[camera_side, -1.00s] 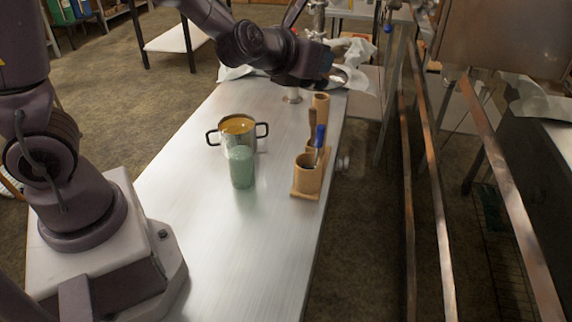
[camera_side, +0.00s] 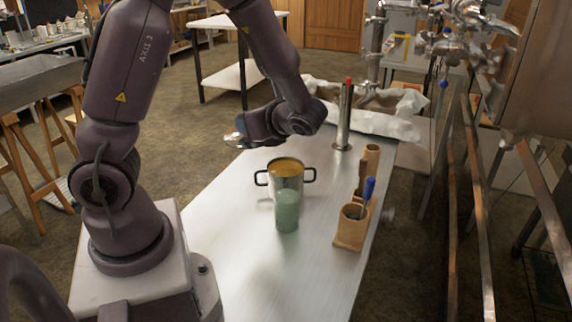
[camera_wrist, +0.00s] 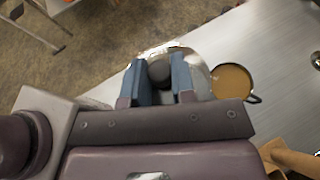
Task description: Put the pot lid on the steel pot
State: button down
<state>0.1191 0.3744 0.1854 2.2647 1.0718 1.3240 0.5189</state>
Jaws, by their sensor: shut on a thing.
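The steel pot (camera_side: 286,178) stands upright on the metal table, with two dark handles and amber liquid showing in its open top. It also shows in the wrist view (camera_wrist: 232,82), right of the fingers. My gripper (camera_side: 236,138) is up and to the left of the pot, above the table. In the wrist view its blue fingers (camera_wrist: 160,82) are shut on the dark knob of the pot lid (camera_wrist: 203,78). In the side view the lid is hard to make out.
A green cup (camera_side: 287,212) stands close in front of the pot. A wooden holder (camera_side: 350,232) with a blue-handled tool is near the table's right edge. A steel cylinder with a red top (camera_side: 344,118) stands behind. The table's near left surface (camera_side: 245,240) is clear.

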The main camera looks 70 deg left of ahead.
jog(key=w+a+f, duration=0.7)
jog(key=w+f, duration=0.4)
jog(key=f, duration=0.1)
jog(key=shift+w+a+f, duration=0.15)
jog(key=shift+a+f, duration=0.2)
jog(key=shift+f, duration=0.3)
jog(key=shift+f, duration=0.35)
jog(key=c, duration=0.9)
grip_release()
jog(key=shift+c, duration=0.2)
jog(key=shift+r, duration=0.15)
